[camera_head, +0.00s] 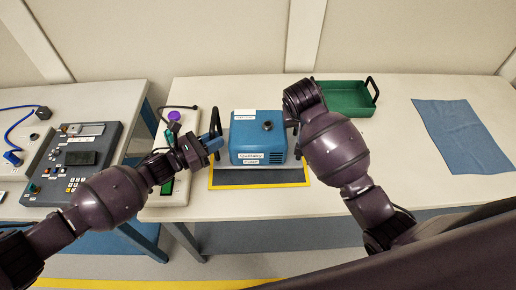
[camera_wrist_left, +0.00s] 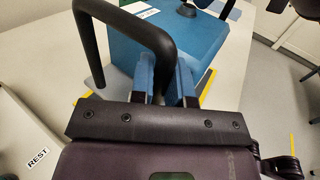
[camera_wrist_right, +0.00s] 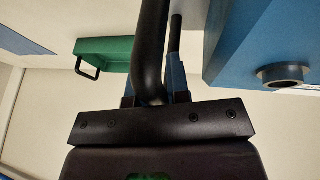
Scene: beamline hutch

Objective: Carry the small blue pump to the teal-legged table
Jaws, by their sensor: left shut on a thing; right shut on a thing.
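The small blue pump (camera_head: 258,143) is upright at the middle of the right-hand table (camera_head: 400,150), over a dark mat with a yellow border (camera_head: 262,186). I cannot tell whether its base touches the mat. My left gripper (camera_head: 212,143) is shut on the pump's left black handle, which also shows in the left wrist view (camera_wrist_left: 158,35). My right gripper (camera_wrist_right: 160,85) is shut on the other black handle (camera_wrist_right: 151,45); my right arm partly hides this grip in the head view. Bluish-teal legs (camera_head: 143,242) show below the left-hand table (camera_head: 80,95).
A green tray (camera_head: 345,98) with a black handle stands behind my right arm. A blue cloth (camera_head: 462,135) lies at the right. A grey control box (camera_head: 72,160) is on the left table. A pale panel (camera_head: 168,200) lies left of the mat. A gap separates the tables.

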